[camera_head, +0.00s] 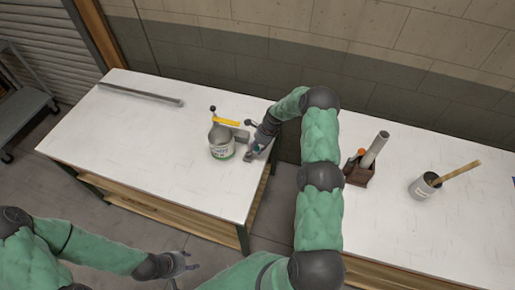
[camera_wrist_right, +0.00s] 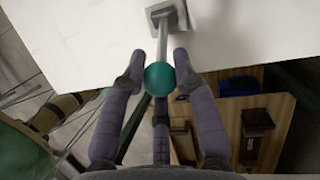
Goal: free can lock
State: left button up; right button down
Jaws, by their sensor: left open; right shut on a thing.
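A metal can (camera_head: 221,142) with a pale label stands upright in a clamp device on the white table. The device has a yellow bar (camera_head: 228,122) and black knobs on thin levers. My right gripper (camera_head: 257,150) is just right of the can, low over the table's right side. In the right wrist view its fingers are around a green ball knob (camera_wrist_right: 159,78) on a grey rod (camera_wrist_right: 162,40), which runs to a square metal plate (camera_wrist_right: 168,16). My left gripper (camera_head: 180,262) is open and empty, in front of the table and apart from it.
A second table (camera_head: 390,225) on the right holds a brown caddy (camera_head: 358,172) with tubes and a pot (camera_head: 421,188) with a wooden stick. A gap separates the tables.

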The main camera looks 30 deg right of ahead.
jog(key=shift+w+a+r+g+h, duration=0.2)
jog(key=shift+w+a+g+h, duration=0.1)
jog(key=shift+a+g+h, duration=0.1)
jog(key=shift+w+a+g+h, duration=0.25)
jog(key=shift+w+g+h, duration=0.15)
jog(key=g+h+b, duration=0.1)
jog(key=b, duration=0.1)
jog(key=w+a+g+b, duration=0.1)
jog(key=b, duration=0.1)
jog(key=shift+w+a+r+h+b, duration=0.1)
jog(key=shift+w+a+h+b, duration=0.1)
jog(key=shift+w+h+b, duration=0.15)
jog(key=shift+w+a+r+g+h+b, duration=0.25)
jog(key=shift+g+h+b, duration=0.2)
jog(key=shift+g+b, duration=0.25)
